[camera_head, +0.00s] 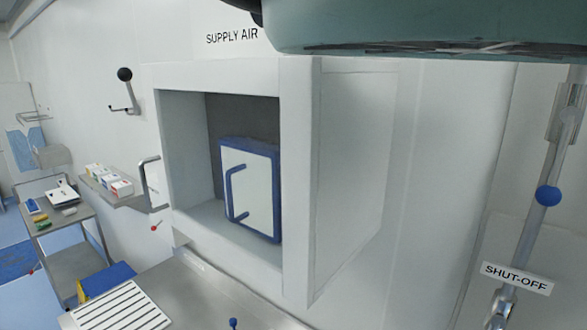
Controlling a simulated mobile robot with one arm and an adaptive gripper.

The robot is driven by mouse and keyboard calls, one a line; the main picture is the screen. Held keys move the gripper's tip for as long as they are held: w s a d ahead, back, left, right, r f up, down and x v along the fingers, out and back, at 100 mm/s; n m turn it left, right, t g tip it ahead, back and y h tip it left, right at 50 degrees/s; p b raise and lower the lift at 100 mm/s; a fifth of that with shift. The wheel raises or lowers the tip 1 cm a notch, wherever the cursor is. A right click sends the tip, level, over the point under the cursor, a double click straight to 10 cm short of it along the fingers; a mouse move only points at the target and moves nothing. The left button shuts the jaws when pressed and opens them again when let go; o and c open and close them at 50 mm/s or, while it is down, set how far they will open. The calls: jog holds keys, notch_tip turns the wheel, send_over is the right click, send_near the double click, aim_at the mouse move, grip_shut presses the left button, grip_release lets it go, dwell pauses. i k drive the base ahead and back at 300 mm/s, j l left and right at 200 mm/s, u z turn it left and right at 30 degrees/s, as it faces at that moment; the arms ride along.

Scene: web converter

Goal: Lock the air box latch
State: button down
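The white air box (296,180) stands out from the wall below the "SUPPLY AIR" label (231,37). Its front is open to view. A white panel with a blue frame and blue handle (253,190) stands upright and slightly turned inside it. To the left of the box is a lever with a black ball knob (125,75); I cannot tell if this is the latch. A metal bar handle (147,185) is at the box's left edge; what it is fixed to is unclear. My gripper is not in view.
A large teal shape blocks the top right. A pipe with a blue knob (549,195) and "SHUT-OFF" label (517,278) stands at right. A shelf with small boxes (120,196), a cart (66,229) and a steel surface (200,295) are left and below.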

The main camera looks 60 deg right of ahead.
aim_at(124, 75)
jog(key=i+j+z, duration=0.7)
jog(key=k, duration=0.05)
